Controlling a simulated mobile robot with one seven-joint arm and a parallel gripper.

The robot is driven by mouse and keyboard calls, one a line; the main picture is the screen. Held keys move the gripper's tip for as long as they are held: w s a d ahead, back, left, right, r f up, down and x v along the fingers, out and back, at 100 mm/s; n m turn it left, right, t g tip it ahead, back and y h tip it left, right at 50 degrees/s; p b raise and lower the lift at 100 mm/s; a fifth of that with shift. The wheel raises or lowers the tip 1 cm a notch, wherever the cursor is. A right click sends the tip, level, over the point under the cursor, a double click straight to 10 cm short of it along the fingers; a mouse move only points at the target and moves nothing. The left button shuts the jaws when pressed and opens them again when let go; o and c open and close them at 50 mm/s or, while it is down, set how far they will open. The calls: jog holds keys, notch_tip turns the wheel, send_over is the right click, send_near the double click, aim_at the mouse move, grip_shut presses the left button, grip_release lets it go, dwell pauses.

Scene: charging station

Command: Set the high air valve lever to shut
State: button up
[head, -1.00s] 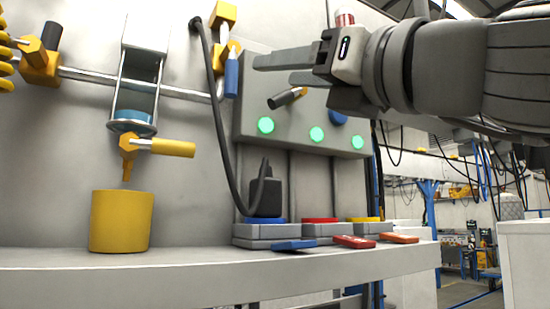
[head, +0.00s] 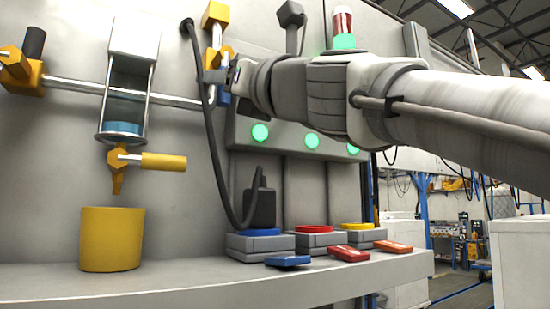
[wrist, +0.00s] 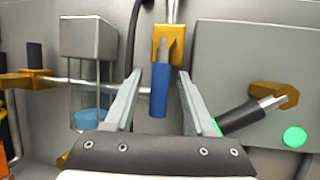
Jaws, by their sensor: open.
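A blue-handled lever, likely the high air valve's, hangs straight down from an orange valve body in the wrist view (wrist: 159,92). In the head view its blue handle (head: 224,99) is mostly hidden behind my gripper (head: 212,76). My gripper is open, with its fingers on either side of the blue handle in the wrist view (wrist: 159,74). I see no contact, and I cannot tell whether the handle is fully between the fingers in depth.
A black-handled lever (wrist: 240,115) on the grey panel is close to my right finger. A black cable (head: 208,120) hangs beside the gripper. A glass tank (head: 128,100), a yellow-handled valve (head: 160,161) and a yellow cup (head: 112,240) are left.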

grip_shut()
dwell(1.4)
